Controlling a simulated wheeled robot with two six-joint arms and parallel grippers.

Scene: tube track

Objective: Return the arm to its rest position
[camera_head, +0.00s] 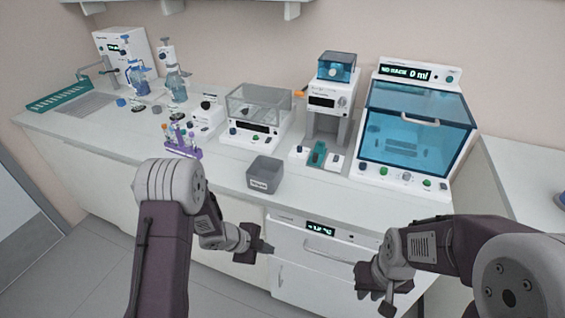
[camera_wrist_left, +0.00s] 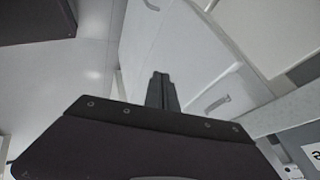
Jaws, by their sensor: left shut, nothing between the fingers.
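My left arm comes in from the left in the head view. Its gripper (camera_head: 266,247) is in front of the counter's front face, below the counter edge, shut and empty. In the left wrist view its fingers (camera_wrist_left: 161,90) are together with nothing between them, and cabinet fronts lie beyond. My right arm comes in from the right. Its gripper (camera_head: 376,290) hangs low in front of the drawer unit; its fingertips are too small and dark to judge. Both grippers are apart from the objects on the counter.
The white counter (camera_head: 110,142) carries a purple tube rack (camera_head: 183,152), a grey bin (camera_head: 264,174), a clear-lidded device (camera_head: 258,115), a device with a blue top (camera_head: 332,100) and a blue-windowed cabinet (camera_head: 412,130). A drawer handle (camera_head: 335,253) sticks out between my grippers. Floor at lower left is clear.

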